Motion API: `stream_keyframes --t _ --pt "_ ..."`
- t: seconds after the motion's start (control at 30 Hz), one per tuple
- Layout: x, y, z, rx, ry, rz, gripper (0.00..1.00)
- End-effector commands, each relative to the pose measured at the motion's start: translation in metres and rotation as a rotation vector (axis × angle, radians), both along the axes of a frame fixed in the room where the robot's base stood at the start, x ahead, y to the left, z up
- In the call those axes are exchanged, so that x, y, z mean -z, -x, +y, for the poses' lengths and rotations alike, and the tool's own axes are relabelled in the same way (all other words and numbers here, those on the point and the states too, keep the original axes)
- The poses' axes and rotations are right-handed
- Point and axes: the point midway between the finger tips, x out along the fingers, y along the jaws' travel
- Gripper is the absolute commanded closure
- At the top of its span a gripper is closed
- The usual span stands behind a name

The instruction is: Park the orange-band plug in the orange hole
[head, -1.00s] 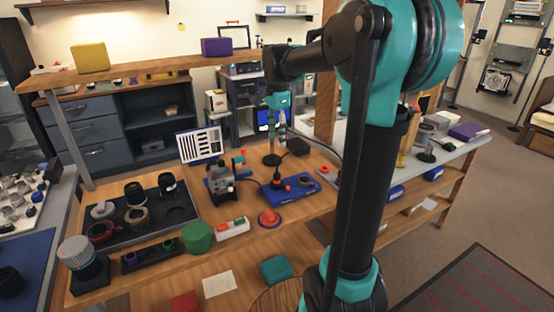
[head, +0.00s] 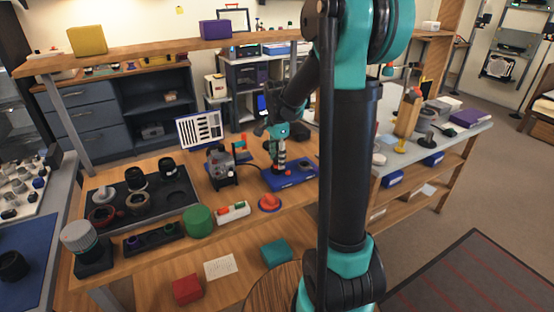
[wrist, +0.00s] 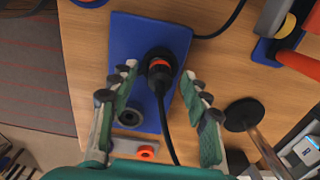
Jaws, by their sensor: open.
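My gripper (wrist: 158,72) is open in the wrist view, with one finger on each side of a dark plug with an orange band (wrist: 160,66). Whether either finger touches it is unclear. The plug stands on a blue plate (wrist: 128,42), and a black cable runs from it toward the wrist. A dark ringed socket (wrist: 130,118) sits on the same plate, beside the left finger. In the head view my gripper (head: 277,149) is low over the blue plate (head: 302,177).
A black round base with a stem (wrist: 242,114) stands right of the right finger. A grey device (head: 221,169) stands left of the plate in the head view. A dark parts tray (head: 174,204) is farther left.

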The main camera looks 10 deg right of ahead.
Motion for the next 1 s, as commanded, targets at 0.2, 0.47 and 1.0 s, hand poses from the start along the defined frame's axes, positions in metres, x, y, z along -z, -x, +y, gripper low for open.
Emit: stream_keyframes --t 0.2,0.47,1.0 --pt "0.0041 -0.0001 0.0000 0.000 0.000 0.000 0.53" --pt "0.0038 0.0000 0.0000 0.000 0.000 0.000 0.68" --pt "0.0036 -0.0001 0.0000 0.000 0.000 0.000 1.00"
